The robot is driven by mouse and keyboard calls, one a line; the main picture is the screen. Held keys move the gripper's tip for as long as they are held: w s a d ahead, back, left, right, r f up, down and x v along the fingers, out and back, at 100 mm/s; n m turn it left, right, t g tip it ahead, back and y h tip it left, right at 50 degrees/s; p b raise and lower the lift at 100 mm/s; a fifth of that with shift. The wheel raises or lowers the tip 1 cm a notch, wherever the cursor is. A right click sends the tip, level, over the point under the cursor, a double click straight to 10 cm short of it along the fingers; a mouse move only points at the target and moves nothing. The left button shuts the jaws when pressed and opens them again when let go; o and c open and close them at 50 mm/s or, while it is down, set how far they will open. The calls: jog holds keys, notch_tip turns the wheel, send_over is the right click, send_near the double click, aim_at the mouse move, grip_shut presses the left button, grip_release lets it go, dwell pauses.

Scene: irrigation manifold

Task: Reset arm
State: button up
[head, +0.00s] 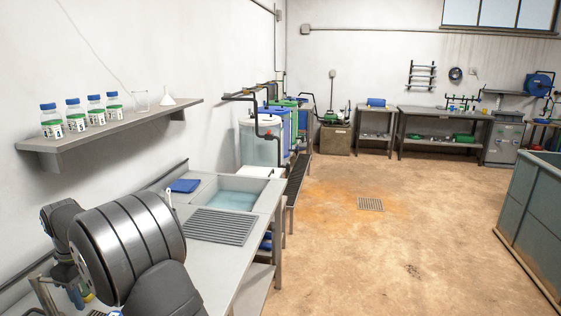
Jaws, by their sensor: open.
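My arm (125,240) shows as large dark grey rounded links at the lower left, over the near end of the steel bench (222,277). My gripper is not in this view, so its jaws cannot be seen. The arm hides part of the bench top and the wall behind it. Small blue and yellow items (80,296) show partly beside the arm at the lower left edge.
The bench has a sink (232,200) with water, a ribbed drainer (218,226) and a blue cloth (184,186). Several bottles (75,116) stand on a wall shelf (120,132). Tanks (262,143) stand beyond. Open floor (350,260) lies right; a large green container (535,210) stands far right.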

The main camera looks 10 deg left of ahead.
jog(key=s+a+f, duration=0.7)
jog(key=s+a, duration=0.3)
jog(key=a, duration=0.1)
jog(key=shift+a, duration=0.4)
jog(key=shift+f, duration=0.1)
jog(key=w+d+r, duration=0.3)
jog(key=w+d, duration=0.3)
jog(key=d, duration=0.2)
jog(key=w+d+r, duration=0.4)
jog(key=w+d, duration=0.1)
jog(key=d, duration=0.2)
jog(key=shift+w+d+r, duration=0.2)
jog(key=shift+w+d, duration=0.15)
